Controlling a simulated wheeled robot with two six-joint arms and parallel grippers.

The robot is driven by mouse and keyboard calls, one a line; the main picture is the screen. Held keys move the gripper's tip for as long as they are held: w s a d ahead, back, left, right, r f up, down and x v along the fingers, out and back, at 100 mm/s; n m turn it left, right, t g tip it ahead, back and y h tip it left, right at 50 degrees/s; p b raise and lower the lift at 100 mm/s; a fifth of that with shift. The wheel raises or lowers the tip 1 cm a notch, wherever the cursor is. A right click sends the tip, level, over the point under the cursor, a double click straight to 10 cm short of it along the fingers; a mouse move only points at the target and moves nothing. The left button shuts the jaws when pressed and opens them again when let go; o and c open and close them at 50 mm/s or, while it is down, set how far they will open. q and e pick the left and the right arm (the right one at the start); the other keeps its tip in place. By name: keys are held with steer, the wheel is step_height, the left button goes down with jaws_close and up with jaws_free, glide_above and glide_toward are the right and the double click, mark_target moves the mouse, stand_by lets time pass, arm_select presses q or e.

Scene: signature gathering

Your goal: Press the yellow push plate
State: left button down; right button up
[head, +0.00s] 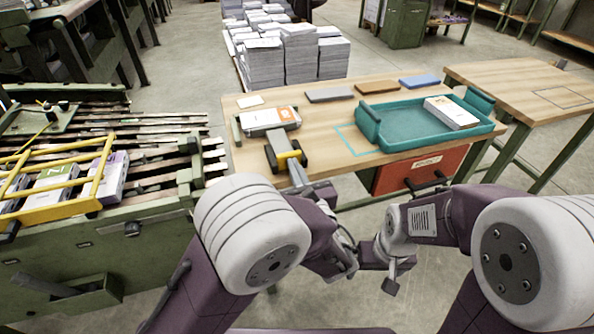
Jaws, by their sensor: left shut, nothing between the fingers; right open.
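The yellow push plate (290,155) shows on the front of a dark grey block (279,143) near the front left edge of the wooden table (330,120). A paper stack (268,118) with an orange mark lies just behind the block. My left gripper (297,172) is shut and empty, directly in front of the plate. I cannot tell whether its tips touch the plate, and the gripper partly covers the plate's lower area. My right gripper (392,276) is open, low in front of the table, well away from the plate.
A teal tray (392,133) holding a paper stack (451,112) stands at the table's right, above a red drawer (420,170). Flat grey, brown and blue pads lie at the back. A machine with a yellow frame (95,190) stands at left. A second table (530,85) is at right.

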arm_select(q)
steer(key=shift+w+a+r, duration=0.1)
steer(key=shift+w+r, duration=0.05)
steer(key=shift+r, duration=0.15)
steer(key=p+v, duration=0.3)
steer(key=v, duration=0.6)
steer(key=shift+f, duration=0.3)
